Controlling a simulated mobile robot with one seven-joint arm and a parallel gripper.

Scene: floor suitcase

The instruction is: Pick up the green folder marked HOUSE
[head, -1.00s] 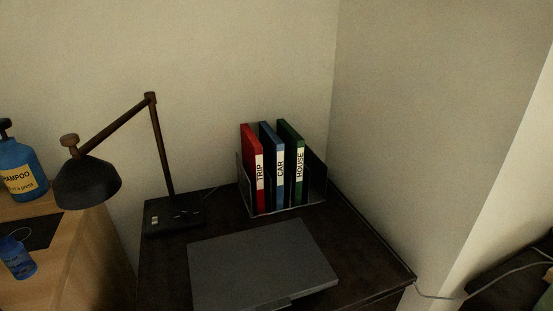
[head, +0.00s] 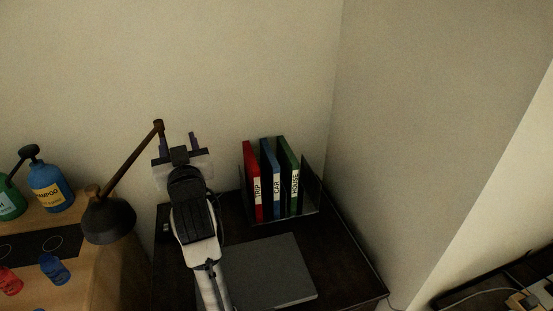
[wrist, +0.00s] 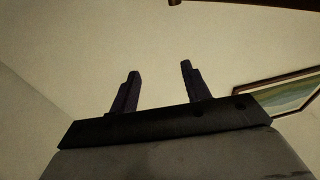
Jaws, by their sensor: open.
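The green folder marked HOUSE (head: 288,165) stands upright at the right end of a row in a dark file holder (head: 312,192) on the dark desk. The blue folder marked CAR (head: 269,168) stands to its left, and the red folder marked TRIP (head: 251,172) left of that. No folder shows in the wrist view.
A closed grey laptop (head: 275,270) lies in front of the holder. A wooden cabinet (head: 105,270) with a blue shampoo bottle (head: 50,188) is at far left. Walls stand behind and right of the desk.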

